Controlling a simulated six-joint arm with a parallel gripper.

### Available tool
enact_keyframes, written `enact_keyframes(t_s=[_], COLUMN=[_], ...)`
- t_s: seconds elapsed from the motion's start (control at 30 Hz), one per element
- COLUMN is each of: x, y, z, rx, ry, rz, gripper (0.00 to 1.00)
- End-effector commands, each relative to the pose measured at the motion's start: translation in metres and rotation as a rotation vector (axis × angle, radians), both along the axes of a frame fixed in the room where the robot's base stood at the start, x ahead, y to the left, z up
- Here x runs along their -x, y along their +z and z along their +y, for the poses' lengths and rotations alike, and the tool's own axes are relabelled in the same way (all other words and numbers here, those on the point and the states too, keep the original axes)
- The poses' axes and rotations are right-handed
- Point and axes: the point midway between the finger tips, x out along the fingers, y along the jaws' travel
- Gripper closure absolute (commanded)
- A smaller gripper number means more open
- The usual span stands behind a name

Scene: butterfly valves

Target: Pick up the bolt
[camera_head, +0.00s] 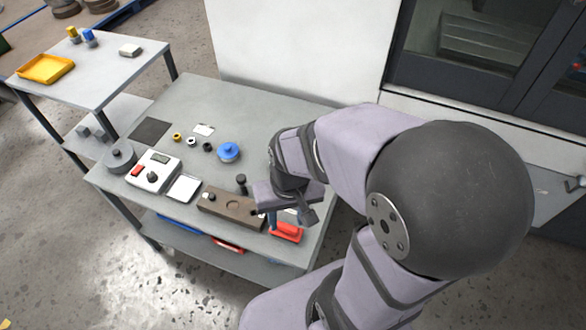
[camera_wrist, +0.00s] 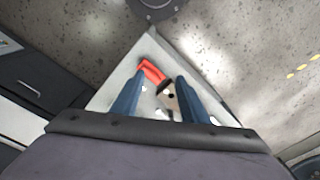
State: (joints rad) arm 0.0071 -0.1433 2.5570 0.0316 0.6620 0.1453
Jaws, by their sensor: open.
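A small dark upright piece with a wider top (camera_head: 241,180), which looks like a bolt, stands behind a brown block (camera_head: 222,205) with a round recess. Another small dark piece shows at the block's right end, close to my gripper (camera_head: 273,217); I cannot tell which is the task's bolt. My gripper is above the table's front right part, partly hidden by its own wrist. In the wrist view, my gripper's two blue fingers (camera_wrist: 160,82) are apart. Part of the brown block (camera_wrist: 171,101) and a dark piece show between them, with nothing held.
A blue round part (camera_head: 229,151), small rings and a white box with a red button (camera_head: 153,171) share the grey table (camera_head: 262,112). A side table holds a yellow tray (camera_head: 45,68).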

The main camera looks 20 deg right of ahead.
Motion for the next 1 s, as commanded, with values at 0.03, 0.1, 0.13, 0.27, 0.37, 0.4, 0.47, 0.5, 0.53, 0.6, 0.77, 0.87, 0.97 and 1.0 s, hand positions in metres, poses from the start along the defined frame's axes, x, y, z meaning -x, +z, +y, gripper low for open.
enact_keyframes(t_s=[0.03,0.1,0.13,0.27,0.37,0.4,0.47,0.5,0.53,0.6,0.77,0.87,0.97,1.0], x=[-0.008,-0.02,-0.026,-0.054,-0.076,-0.084,-0.096,-0.104,-0.11,-0.122,-0.149,-0.163,-0.175,-0.179], y=[-0.02,-0.035,-0.042,-0.07,-0.089,-0.095,-0.105,-0.111,-0.116,-0.125,-0.145,-0.156,-0.166,-0.169], z=[0.001,0.003,0.003,0.004,0.002,0.001,-0.002,-0.004,-0.006,-0.011,-0.025,-0.037,-0.05,-0.055], rx=[-0.014,-0.04,-0.054,-0.136,-0.216,-0.252,-0.311,-0.352,-0.385,-0.465,-0.681,-0.837,-1.012,-1.087], ry=[-0.074,-0.203,-0.265,-0.559,-0.792,-0.883,-1.02,-1.111,-1.178,-1.334,-1.68,-1.886,-2.079,-2.152], rz=[-0.029,-0.074,-0.096,-0.195,-0.265,-0.292,-0.33,-0.353,-0.37,-0.407,-0.477,-0.506,-0.526,-0.53], gripper=[0.6,0.6,0.6,0.6,0.6,0.6,0.6,0.6,0.6,0.6,0.6,0.6,0.6,0.6])
